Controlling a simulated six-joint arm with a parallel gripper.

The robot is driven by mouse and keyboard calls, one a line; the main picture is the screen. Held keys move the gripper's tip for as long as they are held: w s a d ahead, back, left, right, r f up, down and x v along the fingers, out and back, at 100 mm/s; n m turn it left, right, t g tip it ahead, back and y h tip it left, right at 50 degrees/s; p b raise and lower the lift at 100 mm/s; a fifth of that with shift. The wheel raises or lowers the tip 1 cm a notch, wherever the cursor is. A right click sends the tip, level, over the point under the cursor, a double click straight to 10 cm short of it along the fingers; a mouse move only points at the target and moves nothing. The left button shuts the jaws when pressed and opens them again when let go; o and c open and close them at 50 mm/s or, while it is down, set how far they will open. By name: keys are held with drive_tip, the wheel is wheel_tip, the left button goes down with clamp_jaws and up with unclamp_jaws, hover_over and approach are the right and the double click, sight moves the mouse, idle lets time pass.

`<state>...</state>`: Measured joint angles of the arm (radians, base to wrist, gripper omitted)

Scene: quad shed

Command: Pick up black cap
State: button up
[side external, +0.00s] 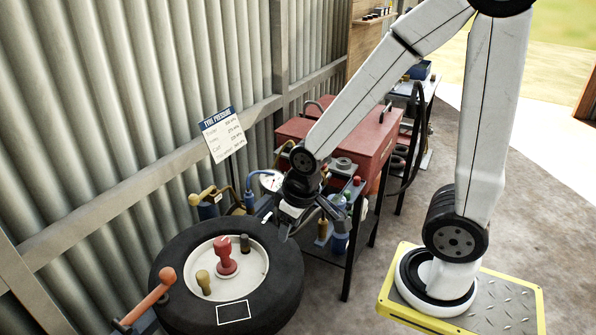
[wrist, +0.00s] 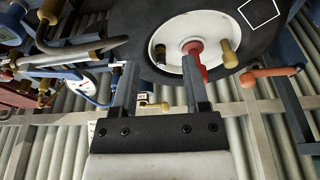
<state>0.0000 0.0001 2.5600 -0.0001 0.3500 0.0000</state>
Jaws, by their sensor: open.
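The black cap (side external: 245,243) is a small dark cylinder standing on the white hub (side external: 254,282) of a black tyre (side external: 173,300). In the wrist view the black cap (wrist: 160,51) shows in the gap between the fingertips, beyond them. My gripper (side external: 277,226) is open and empty, above and to the right of the cap in the side external view. In the wrist view its two fingers (wrist: 160,64) are spread apart. A red knob (side external: 226,257) and a brass cap (side external: 203,281) stand on the same hub; the right finger partly covers the red knob in the wrist view.
An orange-handled tool (side external: 151,297) stands left of the tyre. A pressure gauge (side external: 271,181) with hoses and a cart with a red toolbox (side external: 352,150) stand close behind my gripper. A corrugated wall (side external: 120,130) runs along the left.

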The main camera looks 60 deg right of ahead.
drive_tip(key=shift+o, duration=1)
drive_tip(key=shift+w, duration=0.1)
drive_tip(key=n+g, duration=0.3)
drive_tip(key=n, duration=1.7)
hover_over(244, 236)
drive_tip(key=shift+f, duration=1.55)
drive_tip(key=shift+a+f, duration=0.1)
drive_tip(key=shift+f, duration=3.8)
